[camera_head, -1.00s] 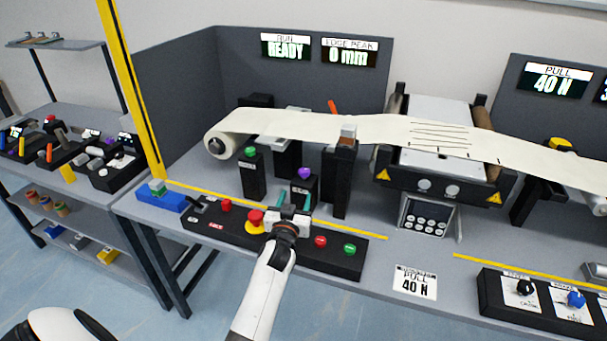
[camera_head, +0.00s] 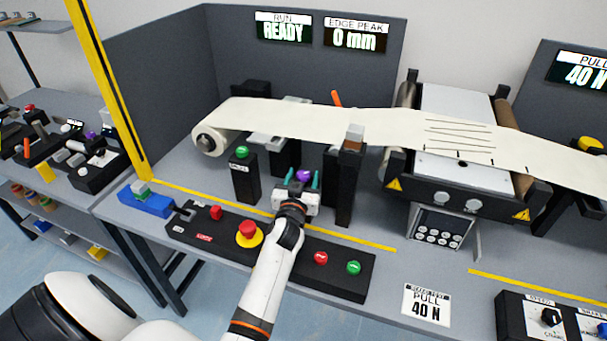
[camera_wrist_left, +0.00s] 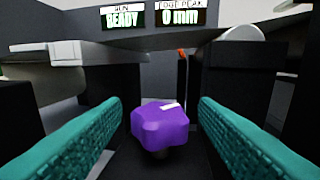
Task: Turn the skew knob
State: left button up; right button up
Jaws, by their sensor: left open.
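The skew knob is purple and lobed, with a white mark on its top. In the left wrist view the knob (camera_wrist_left: 160,124) sits between my two teal fingers, with a gap on each side. In the head view the knob (camera_head: 304,175) shows just beyond the jaws, on a dark post below the paper web. My left gripper (camera_head: 297,182) is open around or just short of the knob; no contact shows. The gripper also frames the left wrist view (camera_wrist_left: 160,140). My right gripper is not in view.
The paper web (camera_head: 300,115) runs above the knob. A black post (camera_head: 346,185) stands close right, and a green-button post (camera_head: 244,178) stands left. The control box (camera_head: 212,238), with its red stop button (camera_head: 249,232), lies below my left arm. The RUN display (camera_head: 284,28) reads READY.

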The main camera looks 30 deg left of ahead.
pick_arm(q)
jog(key=shift+s+r, duration=0.1)
jog(key=shift+s, duration=0.05)
jog(key=shift+c, duration=0.3)
jog(key=c, duration=0.9)
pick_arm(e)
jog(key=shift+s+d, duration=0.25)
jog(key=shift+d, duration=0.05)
